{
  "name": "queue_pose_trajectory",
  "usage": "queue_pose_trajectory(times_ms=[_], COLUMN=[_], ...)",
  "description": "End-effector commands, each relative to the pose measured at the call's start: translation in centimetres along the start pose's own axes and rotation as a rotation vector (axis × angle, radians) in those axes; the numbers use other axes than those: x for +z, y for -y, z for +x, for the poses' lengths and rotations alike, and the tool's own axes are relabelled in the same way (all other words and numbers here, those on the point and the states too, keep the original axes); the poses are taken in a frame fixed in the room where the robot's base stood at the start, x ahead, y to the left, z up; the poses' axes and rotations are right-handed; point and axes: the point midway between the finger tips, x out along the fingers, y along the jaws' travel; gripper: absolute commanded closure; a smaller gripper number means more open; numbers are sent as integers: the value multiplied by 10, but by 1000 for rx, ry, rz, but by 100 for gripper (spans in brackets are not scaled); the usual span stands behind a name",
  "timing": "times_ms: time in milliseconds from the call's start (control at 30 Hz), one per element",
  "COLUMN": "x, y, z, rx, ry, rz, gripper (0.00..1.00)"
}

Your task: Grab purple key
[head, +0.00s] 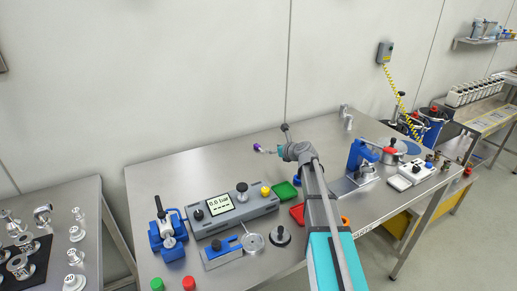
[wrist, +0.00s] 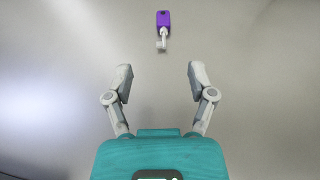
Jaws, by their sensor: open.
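The purple key (wrist: 163,20) lies on the bare steel tabletop in the wrist view, near the top middle, with its grey shaft and bit pointing down toward my gripper. My gripper (wrist: 160,75) is open and empty, its two fingers spread apart. The key is beyond the fingertips, roughly in line with the gap between them. In the head view the purple key (head: 257,147) shows small, just left of my gripper (head: 281,150), toward the back of the table. My arm crosses the table there.
A gauge box reading 0.6 bar (head: 233,210), a blue vise (head: 167,235) and a green tray (head: 286,191) stand nearer the front. A partly hidden red tray (head: 297,214) lies beside my arm. A blue press (head: 360,160) stands right. The back-left tabletop is clear.

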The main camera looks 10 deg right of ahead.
Motion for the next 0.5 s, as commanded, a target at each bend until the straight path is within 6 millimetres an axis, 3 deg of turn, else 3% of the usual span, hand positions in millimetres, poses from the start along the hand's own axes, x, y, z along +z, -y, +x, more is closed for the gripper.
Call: queue_pose_trajectory(times_ms=[500], x=[-2], y=[3], z=[70], rx=[-1], ry=[0], rz=[0], gripper=[29])
